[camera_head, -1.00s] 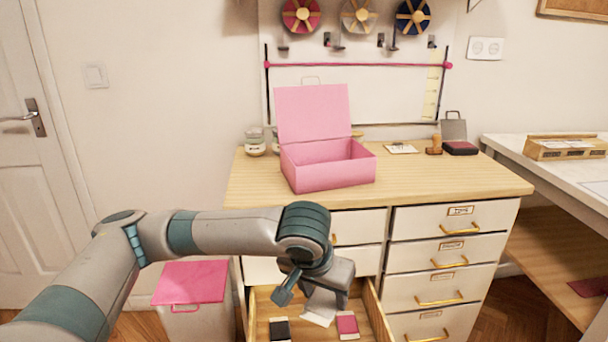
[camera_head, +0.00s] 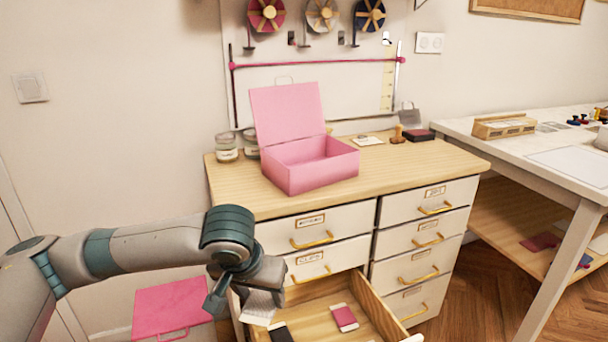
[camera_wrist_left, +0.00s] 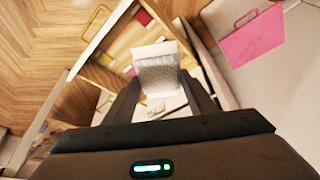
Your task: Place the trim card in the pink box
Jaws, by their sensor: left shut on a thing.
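A pink box (camera_head: 312,175) with its lid raised stands open on the wooden dresser top; its inside looks empty from here. My left gripper (camera_head: 252,292) is low in front of the dresser, over the left part of an open drawer. It is shut on a pale card with a silvery grey face, the trim card (camera_head: 259,308), which also shows between the fingers in the left wrist view (camera_wrist_left: 156,68). The gripper is below and to the left of the box. My right gripper is out of view.
The open drawer (camera_head: 368,302) holds a red card (camera_head: 344,318) and a dark card (camera_head: 280,333). Glass jars (camera_head: 227,148) stand left of the box. A pink-lidded bin (camera_head: 172,306) is left of the dresser. A white table (camera_head: 562,150) stands at right.

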